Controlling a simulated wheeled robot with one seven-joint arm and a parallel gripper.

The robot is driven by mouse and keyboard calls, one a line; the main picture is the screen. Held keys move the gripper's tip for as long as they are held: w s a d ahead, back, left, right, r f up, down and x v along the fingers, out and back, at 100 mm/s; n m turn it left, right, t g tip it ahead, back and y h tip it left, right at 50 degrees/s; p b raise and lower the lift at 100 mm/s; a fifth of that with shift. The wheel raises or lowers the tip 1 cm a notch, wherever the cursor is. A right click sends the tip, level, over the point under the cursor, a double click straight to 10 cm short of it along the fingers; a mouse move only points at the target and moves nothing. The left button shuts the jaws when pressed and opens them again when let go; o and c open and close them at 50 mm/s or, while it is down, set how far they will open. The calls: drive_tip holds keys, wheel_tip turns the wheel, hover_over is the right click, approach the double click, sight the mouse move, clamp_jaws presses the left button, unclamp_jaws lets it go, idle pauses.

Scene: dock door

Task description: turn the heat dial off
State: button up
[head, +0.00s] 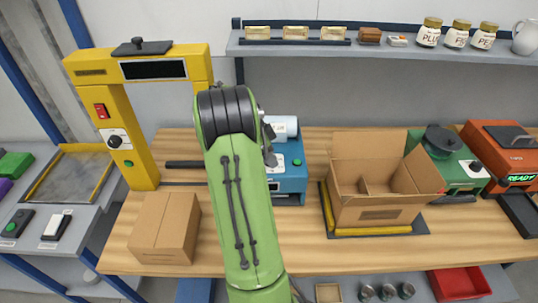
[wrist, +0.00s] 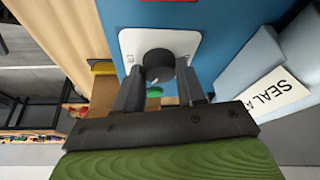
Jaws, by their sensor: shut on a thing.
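The heat dial (wrist: 158,60) is a dark round knob on a white plate (wrist: 185,42). The plate is on the blue face of a machine (wrist: 225,20). My gripper (wrist: 160,84) has one finger on each side of the knob and is shut on it. The fingers hide part of the knob, and I cannot read its setting. In the head view the blue machine (head: 290,185) stands on the wooden table, and my green arm hides the dial and the gripper.
A closed carton (head: 165,230) and a yellow frame (head: 140,165) with its own knob stand to the left. An open carton (head: 380,215), a green machine (head: 450,180) and an orange machine (head: 505,150) stand to the right. A shelf (head: 390,52) with jars runs behind.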

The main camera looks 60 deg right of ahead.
drive_tip(key=shift+n+b, duration=0.3)
drive_tip(key=n+b, duration=0.2)
drive_tip(key=n+t+h+b, duration=0.1)
drive_tip(key=n+b, duration=0.1)
drive_tip(key=shift+s+f+n+t, duration=0.1)
drive_tip(key=shift+s+n+t, duration=0.05)
drive_tip(key=shift+n+t, duration=0.15)
drive_tip(key=n+t+b, duration=0.1)
drive_tip(key=n, duration=0.2)
drive_tip(key=n+t+b, duration=0.1)
drive_tip(key=n, duration=0.2)
drive_tip(key=shift+s+h, duration=0.2)
drive_tip(key=shift+h, duration=0.1)
drive_tip(key=n+t, duration=0.1)
drive_tip(key=n, duration=0.2)
drive_tip(key=n+t+y, duration=0.1)
drive_tip(key=n, duration=0.2)
drive_tip(key=shift+s+n+t, duration=0.15)
drive_tip(key=shift+n+t, duration=0.15)
drive_tip(key=shift+n, duration=0.1)
drive_tip(key=n, duration=0.2)
drive_tip(key=n+t+y+p, duration=0.1)
drive_tip(key=n, duration=0.1)
drive_tip(key=shift+d+r, duration=0.1)
drive_tip(key=shift+r, duration=0.1)
drive_tip(key=shift+n+y+p, duration=0.5)
drive_tip(key=shift+n+y, duration=0.1)
drive_tip(key=shift+n, duration=0.4)
drive_tip(key=shift+f, duration=0.1)
drive_tip(key=o, duration=1)
